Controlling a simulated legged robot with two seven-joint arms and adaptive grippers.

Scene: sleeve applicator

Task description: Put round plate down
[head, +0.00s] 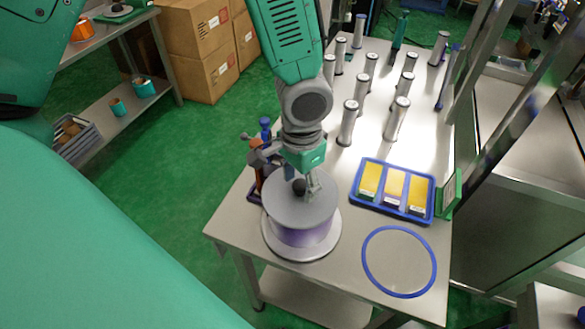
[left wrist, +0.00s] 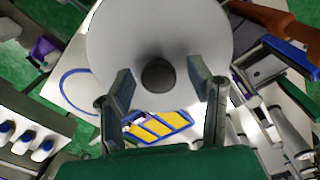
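The round plate (head: 290,211) is a flat grey disc with a black knob (head: 299,186) at its centre. It appears to lie level on top of a purple roll (head: 302,234), which stands on a wider silver base (head: 273,243) near the table's front left. My left gripper (head: 301,183) is right above the plate, at the knob. In the left wrist view the plate (left wrist: 160,28) fills the top middle. The two fingers stand apart on either side of the knob (left wrist: 158,75), with visible gaps. My right gripper is not in view.
A blue ring (head: 366,262) lies on the bare front right of the metal table (head: 350,285). Behind it is a blue tray (head: 431,200) with yellow-topped compartments. Several silver cylinders (head: 397,118) stand farther back. Orange and blue tools (head: 259,150) stand left of the roll.

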